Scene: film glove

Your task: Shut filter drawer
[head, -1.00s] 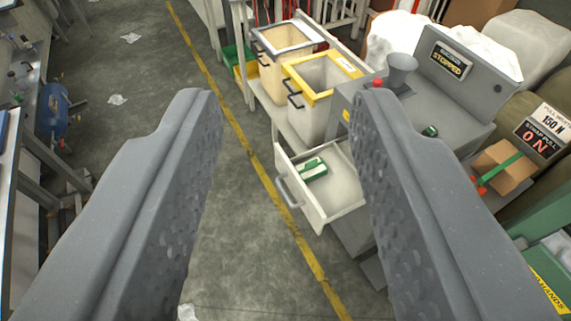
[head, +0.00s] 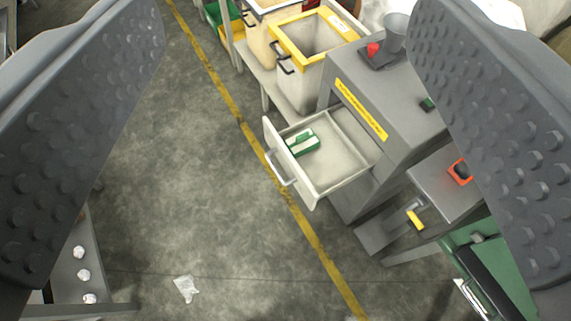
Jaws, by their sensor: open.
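The filter drawer (head: 342,178) is a pale drawer pulled out of the grey machine (head: 395,105). Its front panel with a grey bar handle (head: 281,170) faces left, over the yellow floor line. A green and white item (head: 302,143) lies inside, near the front panel. My gripper (head: 285,30) is open and empty. Its two grey studded fingers stand wide apart at the left and right of the view, with the drawer seen between them. The fingers do not appear to touch the drawer. The right finger hides part of the machine.
A yellow-rimmed bin (head: 310,50) stands on a low bench behind the drawer. A red button (head: 373,49) and a grey funnel (head: 396,35) sit on the machine. Open concrete floor lies left of the drawer, with crumpled litter (head: 186,288) on it.

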